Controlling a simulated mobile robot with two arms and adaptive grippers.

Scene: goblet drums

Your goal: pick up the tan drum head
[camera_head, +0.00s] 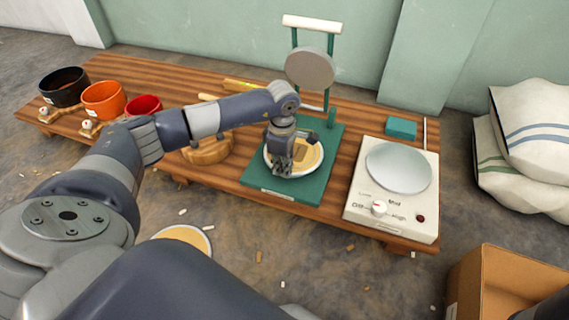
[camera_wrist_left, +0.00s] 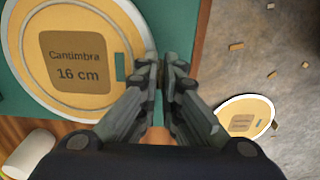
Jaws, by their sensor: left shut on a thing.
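A tan drum head (camera_head: 308,156) with a pale rim and a brown label lies over the green base plate (camera_head: 262,178) of a press-like stand. In the left wrist view the drum head (camera_wrist_left: 108,88) shows large, and its label reads "Cantimbra 16 cm". My left gripper (camera_head: 283,170) is at its near left edge in the head view. In the left wrist view the fingers (camera_wrist_left: 162,70) are shut at its rim. Whether the drum head is clear of the plate I cannot tell. My right gripper is out of view.
Another tan disc (camera_head: 185,237) lies on the floor. A hot plate (camera_head: 396,190) stands right of the stand on the wooden table (camera_head: 160,77). Black, orange and red pots (camera_head: 104,100) stand at the left end. A cardboard box (camera_head: 490,290) and white sacks (camera_head: 535,140) are at right.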

